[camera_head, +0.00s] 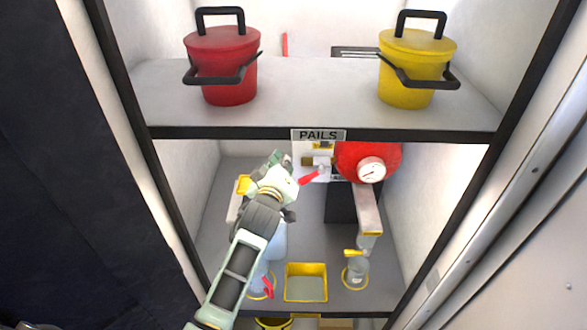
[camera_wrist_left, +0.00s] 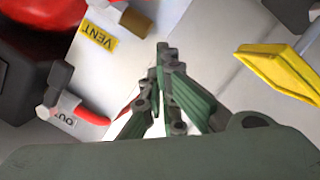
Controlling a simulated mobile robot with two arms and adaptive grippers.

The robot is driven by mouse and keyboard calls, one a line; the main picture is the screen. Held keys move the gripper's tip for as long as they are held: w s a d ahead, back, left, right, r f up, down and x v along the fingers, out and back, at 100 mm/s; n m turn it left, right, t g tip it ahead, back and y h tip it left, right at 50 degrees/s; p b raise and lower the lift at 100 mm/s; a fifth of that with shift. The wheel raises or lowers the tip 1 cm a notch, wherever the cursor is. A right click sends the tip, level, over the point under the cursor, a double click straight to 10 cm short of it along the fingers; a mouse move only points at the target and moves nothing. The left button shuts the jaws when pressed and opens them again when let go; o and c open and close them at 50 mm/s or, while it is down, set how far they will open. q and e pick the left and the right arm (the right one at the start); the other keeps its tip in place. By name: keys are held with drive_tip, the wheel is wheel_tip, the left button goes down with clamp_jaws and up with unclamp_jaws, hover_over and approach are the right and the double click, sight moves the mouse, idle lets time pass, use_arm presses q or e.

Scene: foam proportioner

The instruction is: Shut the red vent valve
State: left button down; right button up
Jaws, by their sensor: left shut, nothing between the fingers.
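The red vent valve lever (camera_head: 309,179) is on the pipework left of the red tank, below a small yellow label. In the left wrist view the red lever (camera_wrist_left: 88,112) lies left of the fingers, below the yellow VENT label (camera_wrist_left: 97,33), with an OUT tag partly showing beside it. My left gripper (camera_head: 277,157) is shut and empty, to the left of the lever and slightly higher in the picture. My right gripper is not in view.
The red tank (camera_head: 369,158) with a gauge (camera_head: 371,170) sits right of the valve. Above is a shelf edge (camera_head: 230,132) with red (camera_head: 222,65) and yellow (camera_head: 417,68) pails. Below are a yellow-rimmed tray (camera_head: 305,268) and another red lever (camera_head: 267,288).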

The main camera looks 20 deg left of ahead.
sight(312, 176)
use_arm(q)
drive_tip(key=shift+w+d+f, duration=0.15)
drive_tip(key=shift+d+f, duration=0.5)
drive_tip(key=shift+f, duration=0.15)
drive_tip(key=shift+w+d+f, duration=0.15)
drive_tip(key=shift+d+f, duration=0.45)
drive_tip(key=shift+f, duration=0.15)
drive_tip(key=shift+f, duration=0.1)
drive_tip(key=shift+f+n, duration=0.15)
drive_tip(key=shift+n, duration=0.15)
